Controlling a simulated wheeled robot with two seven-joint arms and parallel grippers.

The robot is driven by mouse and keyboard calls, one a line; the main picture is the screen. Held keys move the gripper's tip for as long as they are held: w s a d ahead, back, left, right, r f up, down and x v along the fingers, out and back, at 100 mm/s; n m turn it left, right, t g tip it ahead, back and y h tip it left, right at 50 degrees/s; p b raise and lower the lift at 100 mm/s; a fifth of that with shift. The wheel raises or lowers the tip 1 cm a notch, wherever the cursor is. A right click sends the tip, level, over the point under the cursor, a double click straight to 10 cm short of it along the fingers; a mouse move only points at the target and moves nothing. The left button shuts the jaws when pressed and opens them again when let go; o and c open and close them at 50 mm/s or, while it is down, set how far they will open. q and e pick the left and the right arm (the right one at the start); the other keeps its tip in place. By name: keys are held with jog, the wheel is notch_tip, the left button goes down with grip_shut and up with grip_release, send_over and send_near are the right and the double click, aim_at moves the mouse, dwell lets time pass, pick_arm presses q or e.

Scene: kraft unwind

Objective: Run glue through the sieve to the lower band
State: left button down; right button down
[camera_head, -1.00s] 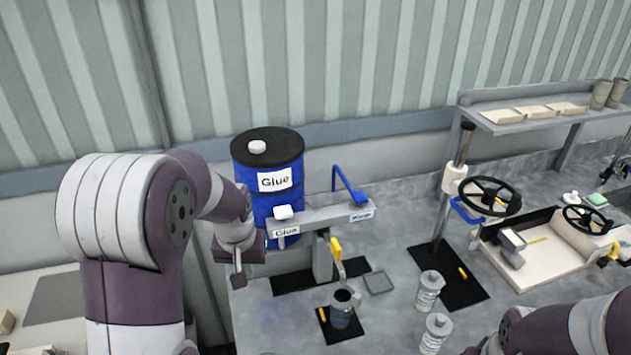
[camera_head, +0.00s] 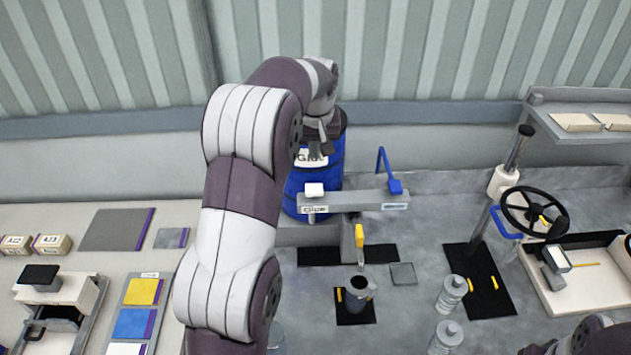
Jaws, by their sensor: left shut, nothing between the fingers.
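A blue drum (camera_head: 334,172) labelled Glue stands at the back of the bench. A grey beam (camera_head: 350,201), also labelled Glue, sits in front of it with a white cap, a blue lever (camera_head: 388,178) and a yellow handle (camera_head: 359,236). A dark metal cup (camera_head: 357,293) stands on a black mat below the yellow handle; its contents and any bands are too small to tell. A flat grey square (camera_head: 403,273) lies beside the mat; I cannot tell whether it is the sieve. My left gripper (camera_head: 318,152) is shut and empty in front of the drum's upper part. My right gripper is out of view.
Two clear bottles (camera_head: 451,294) stand right of the cup. A black handwheel (camera_head: 535,214) and a white tray (camera_head: 575,281) are farther right. A shelf (camera_head: 580,122) stands at the back right. Coloured pads (camera_head: 133,323) and a small press (camera_head: 58,293) lie on the left table.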

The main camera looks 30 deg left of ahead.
pick_arm(q)
jog(key=p, duration=0.6)
send_near(313, 188)
jog(key=x, duration=0.5)
jog(key=shift+w+f, duration=0.15)
jog(key=shift+w, duration=0.15)
jog(key=shift+f+p, duration=0.3)
jog(key=shift+f, duration=0.3)
